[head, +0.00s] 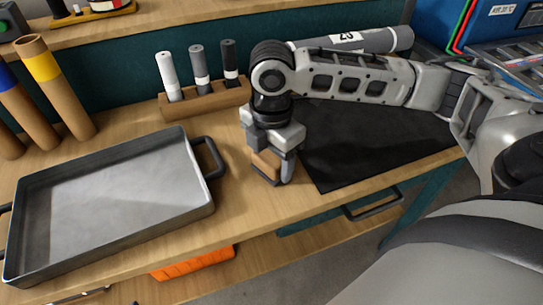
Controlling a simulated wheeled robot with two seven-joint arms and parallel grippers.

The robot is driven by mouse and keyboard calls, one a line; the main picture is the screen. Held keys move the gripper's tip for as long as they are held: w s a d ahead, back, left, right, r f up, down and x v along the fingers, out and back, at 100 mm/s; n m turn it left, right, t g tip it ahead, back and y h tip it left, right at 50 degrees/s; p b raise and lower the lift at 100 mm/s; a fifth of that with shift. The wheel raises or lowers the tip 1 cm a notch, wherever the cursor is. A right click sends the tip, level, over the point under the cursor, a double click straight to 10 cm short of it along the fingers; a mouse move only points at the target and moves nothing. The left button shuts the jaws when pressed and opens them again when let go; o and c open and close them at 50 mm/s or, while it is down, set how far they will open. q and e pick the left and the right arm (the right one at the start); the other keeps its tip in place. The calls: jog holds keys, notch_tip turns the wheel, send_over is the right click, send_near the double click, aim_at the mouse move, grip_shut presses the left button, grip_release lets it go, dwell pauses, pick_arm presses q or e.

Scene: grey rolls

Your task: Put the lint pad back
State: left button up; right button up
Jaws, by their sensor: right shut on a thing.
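My right gripper (273,165) points down near the front of the wooden bench, between the metal tray and the black mat. It is shut on a small block with a tan, wood-like body and a darker underside, which looks like the lint pad (265,164). The fingers hide part of the block. I cannot tell whether its underside touches the bench top. My left gripper is not in view.
A grey metal tray (22,272) with black handles fills the bench's left. A wooden rack (205,98) holds three cylinders behind. A black mat (375,145) lies right, with a grey roll (385,40) behind it. Cardboard tubes (58,90) stand far left. Bare bench lies around the gripper.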

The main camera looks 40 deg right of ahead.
aim_at(271, 156)
jog(key=o, duration=1)
jog(key=shift+f, duration=0.1)
jog(key=shift+c, duration=0.2)
pick_arm(q)
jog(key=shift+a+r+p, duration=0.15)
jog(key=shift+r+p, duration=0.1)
jog(key=shift+p, duration=0.9)
pick_arm(e)
notch_tip(271, 156, up, 12)
jog(key=shift+r, duration=0.2)
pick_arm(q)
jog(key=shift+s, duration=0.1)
pick_arm(e)
jog(key=shift+s+f, duration=0.1)
